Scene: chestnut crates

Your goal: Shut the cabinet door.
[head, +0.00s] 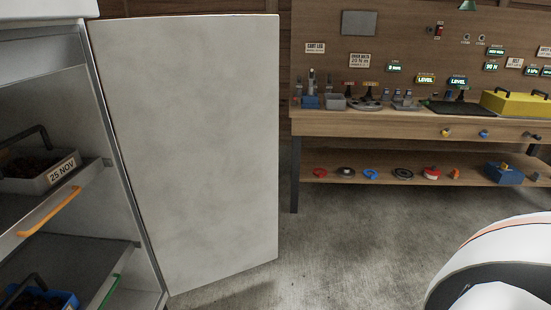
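The cabinet door (190,150) is a large pale grey panel in the head view, standing wide open. Its left edge is at the cabinet (115,150), whose front side is open on the left of the picture. The door swings out to the right of the cabinet opening. Inside the cabinet are shelves; a grey crate (40,177) marked "25 NOV" sits on one, and a blue crate (65,298) shows lower down, cut off by the picture edge. Neither gripper is in view.
A wooden workbench (400,124) with tools, signs and a yellow case (515,104) stands at the back right. Its lower shelf holds several small coloured parts. The concrete floor (350,250) between door and bench is clear. A white rounded part of mine fills the lower right corner.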

